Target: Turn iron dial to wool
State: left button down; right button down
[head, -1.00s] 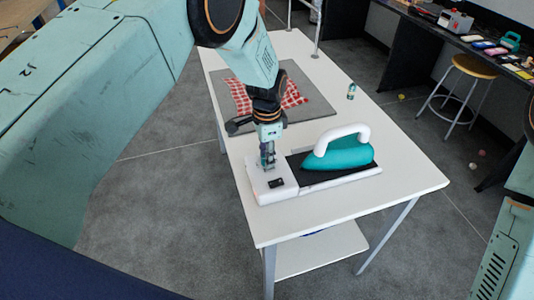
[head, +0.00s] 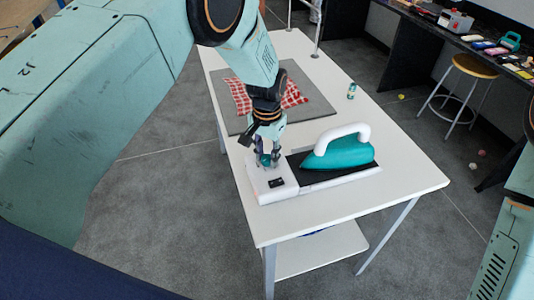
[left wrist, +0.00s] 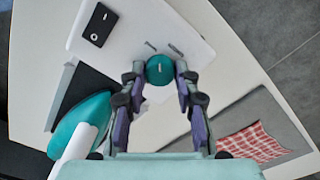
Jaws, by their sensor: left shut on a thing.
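The teal iron (head: 338,152) with a white handle rests on the dark plate of its white base (head: 274,195) on the table. A round teal dial (left wrist: 159,70) sits on the base's top, with small marks printed beside it; I cannot read them. My left gripper (head: 268,160) points down over the dial, its two fingers around the knob. In the left wrist view my left gripper (left wrist: 160,74) has a fingertip on each side of the dial and is shut on it. The dial is mostly hidden by the fingers in the head view. My right gripper is not in view.
A grey mat (head: 312,112) with a red checked cloth (head: 292,95) lies behind the base. A small bottle (head: 351,91) stands near the table's right edge. A stool (head: 471,66) and a cluttered dark bench are to the right. The white table (head: 410,178) is clear at front right.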

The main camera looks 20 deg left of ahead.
aim_at(267, 158)
pick_arm(q)
jog(key=shift+w+n, duration=0.1)
jog(key=shift+n, duration=1.9)
jog(key=c, duration=1)
grip_release()
jog(key=shift+r, duration=0.1)
notch_tip(267, 158, up, 12)
jog(key=shift+f, duration=0.1)
